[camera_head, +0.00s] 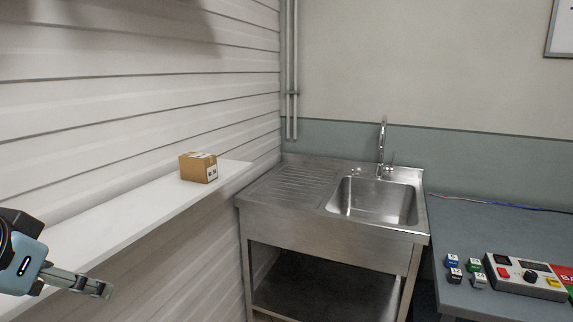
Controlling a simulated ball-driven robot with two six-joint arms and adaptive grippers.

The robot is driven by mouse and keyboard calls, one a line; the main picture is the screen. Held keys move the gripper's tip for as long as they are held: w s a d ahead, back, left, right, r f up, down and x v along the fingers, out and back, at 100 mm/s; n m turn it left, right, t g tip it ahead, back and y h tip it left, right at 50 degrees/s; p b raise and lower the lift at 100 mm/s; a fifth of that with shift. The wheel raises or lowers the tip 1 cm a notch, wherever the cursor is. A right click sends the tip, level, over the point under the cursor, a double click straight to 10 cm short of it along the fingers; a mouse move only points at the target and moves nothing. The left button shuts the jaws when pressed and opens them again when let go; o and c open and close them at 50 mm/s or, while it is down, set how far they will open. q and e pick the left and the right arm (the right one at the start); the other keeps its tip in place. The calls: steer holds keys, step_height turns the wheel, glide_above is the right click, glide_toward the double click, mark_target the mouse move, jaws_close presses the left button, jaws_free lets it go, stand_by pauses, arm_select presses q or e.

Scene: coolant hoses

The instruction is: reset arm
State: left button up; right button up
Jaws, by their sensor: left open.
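My left gripper (92,287) comes in at the lower left, with its light blue and black wrist partly cut off by the picture edge. It is open and empty, in front of the white wall shelf. My right gripper is not in view. No coolant hoses can be made out.
A small cardboard box (198,168) sits on the white shelf (150,211) along the left wall. A steel sink unit (290,219) with a faucet (381,148) stands in the corner. A grey table (455,215) at right bears a control box (525,277) and several small labelled blocks (453,261).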

arm_select(q)
steer(key=s+f+g, duration=0.2)
steer(key=s+f, duration=0.4)
steer(key=s, duration=0.3)
steer(key=s+f+g, duration=0.2)
steer(key=s+f, duration=0.4)
steer(key=s, duration=0.3)
step_height(320, 180, down, 38)
steer(key=s+a+g+b, duration=0.1)
steer(key=s+a+b, duration=0.1)
steer(key=b, duration=0.9)
steer(key=s+f+g+b, duration=0.1)
steer(key=s+f+b, duration=0.6)
steer(key=s+f, duration=1.1)
step_height(320, 180, down, 4)
steer(key=shift+a+f+n+y+b, duration=0.1)
steer(key=shift+a+n+y+b, duration=0.2)
steer(key=shift+a, duration=0.05)
